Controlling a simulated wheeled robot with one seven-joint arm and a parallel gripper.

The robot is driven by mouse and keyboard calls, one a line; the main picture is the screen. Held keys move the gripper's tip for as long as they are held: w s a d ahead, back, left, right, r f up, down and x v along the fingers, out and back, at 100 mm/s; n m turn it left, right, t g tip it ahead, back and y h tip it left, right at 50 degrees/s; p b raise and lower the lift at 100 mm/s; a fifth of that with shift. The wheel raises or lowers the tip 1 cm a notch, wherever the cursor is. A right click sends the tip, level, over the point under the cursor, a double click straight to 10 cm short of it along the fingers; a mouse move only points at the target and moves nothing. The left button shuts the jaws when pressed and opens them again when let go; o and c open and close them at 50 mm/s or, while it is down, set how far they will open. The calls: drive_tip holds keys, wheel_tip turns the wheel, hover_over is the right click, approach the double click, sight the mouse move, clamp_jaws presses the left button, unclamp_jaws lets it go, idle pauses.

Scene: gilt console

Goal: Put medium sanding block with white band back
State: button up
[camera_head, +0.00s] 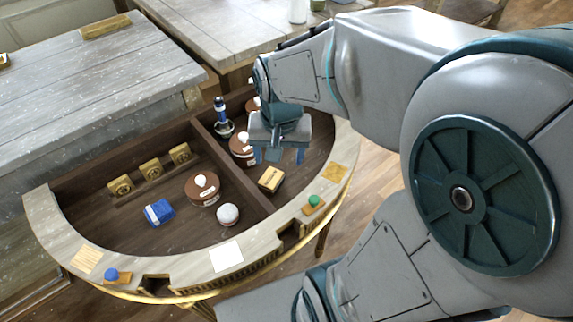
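A blue block with a white band (159,212) lies on the floor of the left compartment of the half-round console (180,268); it is the only block whose white band I can make out. A yellow-tan block with dark marks (270,179) lies in the right compartment, just below my gripper in the picture. Several yellow blocks with dark round marks (150,170) stand in a row in a rack at the back of the left compartment. My gripper (279,156) points down over the right compartment, its blue fingers apart with nothing seen between them.
A dark divider (234,165) splits the console. Brown round pieces with white knobs (203,188), a white ball (228,215) and a blue-and-white upright piece (222,117) stand inside. A blue knob (111,273), green knob (314,200) and white square (226,257) sit on the rim.

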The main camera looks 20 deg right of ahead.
drive_tip(key=s+r+n+t, duration=0.1)
drive_tip(key=s+r+n, duration=0.1)
drive_tip(key=s+n, duration=0.2)
drive_tip(key=shift+s, duration=1)
